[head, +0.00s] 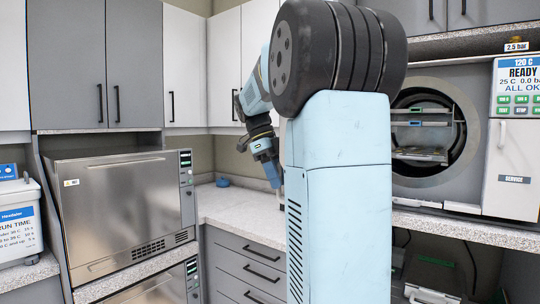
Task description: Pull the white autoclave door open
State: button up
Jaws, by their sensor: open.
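The white autoclave (513,168) stands on the right counter, partly hidden behind my arm. Its round chamber opening shows metal trays (420,154) inside, and no door covers the visible part. I cannot see where its door is; its left side is hidden. A white panel marked SERVICE with a vertical handle sits right of the opening, below a display reading READY, 120 C, 0.0 bar. My gripper (276,184) is small, partly hidden by my arm, and points down over the corner counter, well left of the autoclave. It is open, with nothing seen in it.
A steel-fronted unit (122,208) with a bar handle stands at the left, above another similar unit. A white box with a blue label (17,225) is at far left. Grey drawers (245,268) lie under the corner counter (236,206). Wall cupboards hang above.

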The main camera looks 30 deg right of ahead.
jog(key=v, duration=1.2)
jog(key=shift+r, duration=0.25)
jog(key=shift+w+a, duration=0.1)
jog(key=s+a+f+n+t+y, duration=0.1)
jog(key=s+a+f+n+t, duration=0.3)
jog(key=s+a+f+n, duration=0.4)
jog(key=s+a+f+n+t+y, duration=0.1)
jog(key=s+a+f+n+t, duration=0.4)
jog(key=n, duration=1.6)
jog(key=s+a+f, duration=0.4)
jog(key=s+f, duration=0.3)
jog(key=f, duration=0.3)
jog(key=shift+a+f+n+t, duration=0.25)
jog(key=shift+f+n+t, duration=0.05)
jog(key=shift+f+n, duration=0.1)
